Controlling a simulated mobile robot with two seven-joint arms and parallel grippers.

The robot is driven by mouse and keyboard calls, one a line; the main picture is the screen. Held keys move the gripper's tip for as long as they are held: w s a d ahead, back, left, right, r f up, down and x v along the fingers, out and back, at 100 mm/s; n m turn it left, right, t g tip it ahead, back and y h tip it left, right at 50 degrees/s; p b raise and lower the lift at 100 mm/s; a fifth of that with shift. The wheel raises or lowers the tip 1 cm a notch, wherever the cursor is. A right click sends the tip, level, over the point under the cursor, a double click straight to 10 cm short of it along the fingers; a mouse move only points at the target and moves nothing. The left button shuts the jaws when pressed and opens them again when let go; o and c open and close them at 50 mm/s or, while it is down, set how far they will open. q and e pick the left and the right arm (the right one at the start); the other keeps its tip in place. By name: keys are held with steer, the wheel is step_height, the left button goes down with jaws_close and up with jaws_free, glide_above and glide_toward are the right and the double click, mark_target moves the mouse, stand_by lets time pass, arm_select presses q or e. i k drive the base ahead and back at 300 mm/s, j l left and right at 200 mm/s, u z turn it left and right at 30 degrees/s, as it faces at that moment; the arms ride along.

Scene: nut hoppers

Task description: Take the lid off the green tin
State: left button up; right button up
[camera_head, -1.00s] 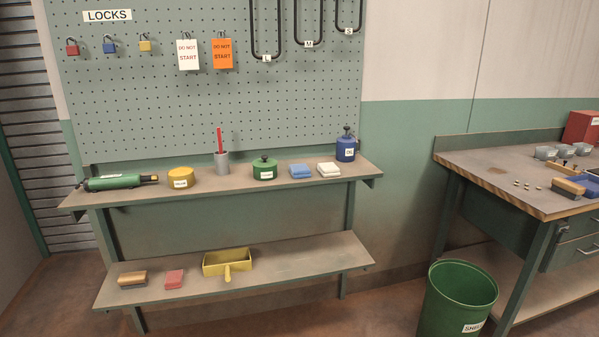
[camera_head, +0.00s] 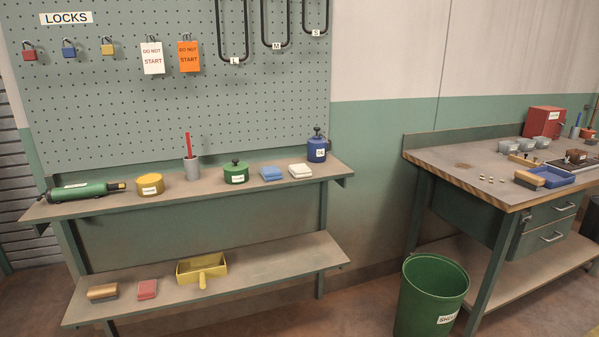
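The green tin (camera_head: 236,175) stands upright on the upper shelf below the pegboard. Its green lid (camera_head: 235,164) with a dark knob sits on top, and a white label is on its front. The tin stands between a grey cup (camera_head: 192,168) holding a red stick and a folded blue cloth (camera_head: 271,174). Neither of my grippers is in view.
On the upper shelf (camera_head: 110,205) are also a yellow tin (camera_head: 150,184), a green power tool (camera_head: 85,190), a white cloth (camera_head: 300,171) and a blue can (camera_head: 317,148). A green bin (camera_head: 430,295) stands on the floor before the workbench (camera_head: 450,170) at right.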

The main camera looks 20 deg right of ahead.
mark_target(236, 166)
steer(key=i+l+u, duration=0.25)
steer(key=i+l, duration=0.15)
steer(key=i+l+u, duration=0.2)
steer(key=l, duration=0.25)
steer(key=i+l+u, duration=0.25)
steer(key=i+l, duration=0.2)
